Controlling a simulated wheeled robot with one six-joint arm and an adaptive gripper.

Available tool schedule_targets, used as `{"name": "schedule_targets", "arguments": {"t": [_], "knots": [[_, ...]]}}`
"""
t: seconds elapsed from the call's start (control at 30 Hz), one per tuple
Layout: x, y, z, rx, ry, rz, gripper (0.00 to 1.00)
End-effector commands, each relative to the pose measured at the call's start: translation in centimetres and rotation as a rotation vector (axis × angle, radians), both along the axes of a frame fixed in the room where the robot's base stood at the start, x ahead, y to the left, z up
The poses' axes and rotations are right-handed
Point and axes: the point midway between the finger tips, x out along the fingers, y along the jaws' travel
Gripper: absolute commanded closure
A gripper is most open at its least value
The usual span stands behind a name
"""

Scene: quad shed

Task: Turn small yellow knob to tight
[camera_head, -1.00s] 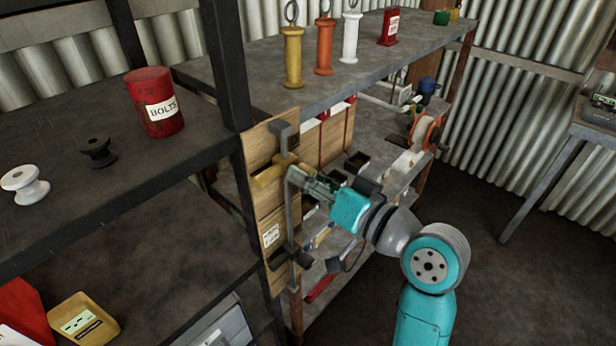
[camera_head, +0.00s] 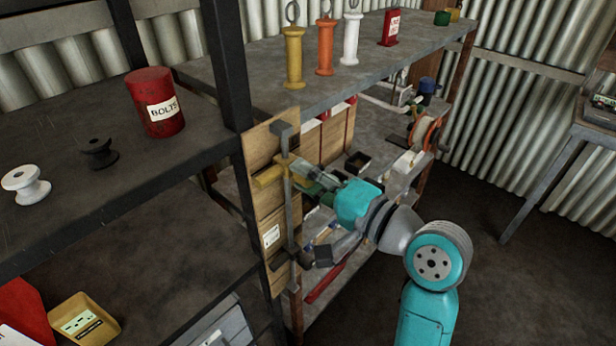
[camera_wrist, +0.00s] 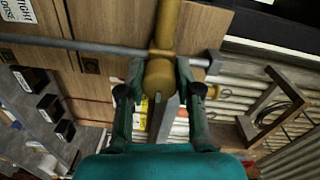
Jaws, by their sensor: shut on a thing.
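The small yellow knob (camera_wrist: 159,76) sits between the two fingers of my gripper (camera_wrist: 160,92) in the wrist view, with a finger against each side. It joins a yellow fitting (camera_head: 268,177) on a grey metal bar (camera_head: 290,215) that runs down a wooden board (camera_head: 262,150). In the head view my gripper (camera_head: 305,174) reaches the fitting from the right and its fingers hide most of the knob.
A shelf with a red BOLTS tin (camera_head: 155,102) and spools stands left of the board. Yellow, orange and white handled items stand on the upper shelf (camera_head: 385,50). Small black bins (camera_head: 357,162) lie behind my arm. Open floor (camera_head: 480,290) lies at right.

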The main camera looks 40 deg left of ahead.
Motion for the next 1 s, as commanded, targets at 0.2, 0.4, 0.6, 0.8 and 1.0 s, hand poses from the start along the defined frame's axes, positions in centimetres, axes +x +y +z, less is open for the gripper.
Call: {"name": "schedule_targets", "arguments": {"t": [0.2,0.4,0.6,0.8,1.0], "knots": [[0.12,-0.05,0.01,0.003,0.039,-0.003,1.0],[0.12,-0.05,0.0,0.004,0.047,-0.002,1.0],[0.11,-0.05,0.0,0.004,0.047,-0.002,1.0],[0.07,-0.04,0.0,0.004,0.046,-0.001,0.4],[0.04,-0.02,0.01,0.004,0.046,-0.001,0.4]]}}
